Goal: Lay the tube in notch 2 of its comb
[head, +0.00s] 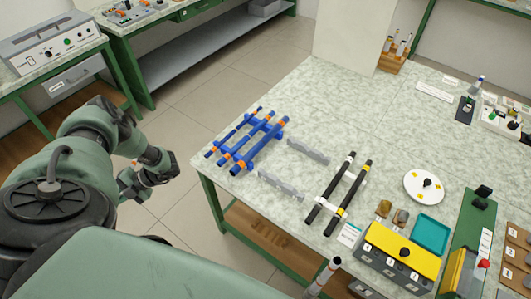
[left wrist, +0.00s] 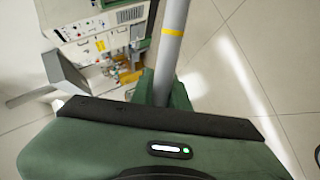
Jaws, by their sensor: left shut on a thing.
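In the left wrist view, my left gripper (left wrist: 160,92) is shut on a grey tube (left wrist: 173,30) with a yellow band. The tube runs up out of the frame. In the head view my left gripper (head: 128,190) is over the floor, left of the table and apart from it; the tube is not clear there. Two grey comb bars, a far one (head: 308,150) and a near one (head: 280,187), stand on the table with no rod across them. Their notches are too small to number. My right gripper is not in view.
Blue rods (head: 262,146) lie on a blue comb left of the grey bars. Black rods (head: 328,190) lie on white bars to the right. A yellow-topped box (head: 402,250) and teal tray (head: 430,234) stand farther right. A banded whitish cylinder (head: 323,277) shows at the bottom edge.

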